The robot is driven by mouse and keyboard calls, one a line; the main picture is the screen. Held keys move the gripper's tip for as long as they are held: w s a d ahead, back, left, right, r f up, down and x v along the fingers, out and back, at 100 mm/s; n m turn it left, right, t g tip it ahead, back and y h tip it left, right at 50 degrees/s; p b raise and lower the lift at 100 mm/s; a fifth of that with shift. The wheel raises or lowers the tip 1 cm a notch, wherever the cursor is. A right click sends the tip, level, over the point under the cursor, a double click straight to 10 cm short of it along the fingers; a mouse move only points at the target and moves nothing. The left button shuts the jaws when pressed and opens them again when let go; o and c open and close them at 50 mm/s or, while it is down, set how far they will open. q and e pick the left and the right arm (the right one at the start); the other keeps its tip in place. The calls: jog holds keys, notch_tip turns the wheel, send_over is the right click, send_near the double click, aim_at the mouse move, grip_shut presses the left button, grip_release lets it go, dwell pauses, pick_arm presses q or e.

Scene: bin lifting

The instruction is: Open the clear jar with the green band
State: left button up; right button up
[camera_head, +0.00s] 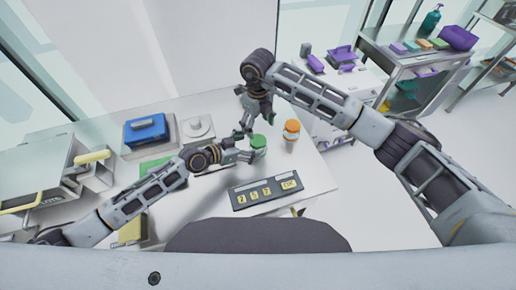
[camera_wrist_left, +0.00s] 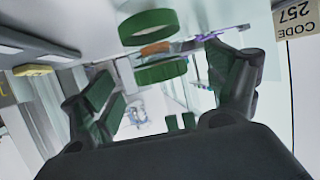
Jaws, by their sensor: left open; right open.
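The clear jar with the green band (camera_head: 259,152) stands on the white table, with a green lid (camera_head: 258,141) at its top. In the left wrist view, a green ring (camera_wrist_left: 148,26) and a green band (camera_wrist_left: 160,71) show with clear space between them. My left gripper (camera_head: 251,153) is open at the jar's left side; in its wrist view the fingers (camera_wrist_left: 165,95) stand apart on either side of the band. Contact with the jar cannot be told. My right gripper (camera_head: 246,132) is open and points down, just up and left of the lid, holding nothing visible.
An orange-lidded jar (camera_head: 291,131) stands close on the right. A dark code panel (camera_head: 267,191) lies in front. A blue item on a box (camera_head: 146,130) and a round pale device (camera_head: 198,127) are at the left. A shelf cart (camera_head: 405,62) stands beyond the table.

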pick_arm(q)
jog(key=shift+x, duration=1.9)
jog(key=c, duration=1.5)
jog(key=o, duration=1.5)
jog(key=shift+c, duration=0.2)
jog(key=shift+s+a, duration=0.1)
jog(key=shift+a, duration=0.05)
jog(key=v, duration=1.1)
jog(key=shift+s+a+r, duration=0.2)
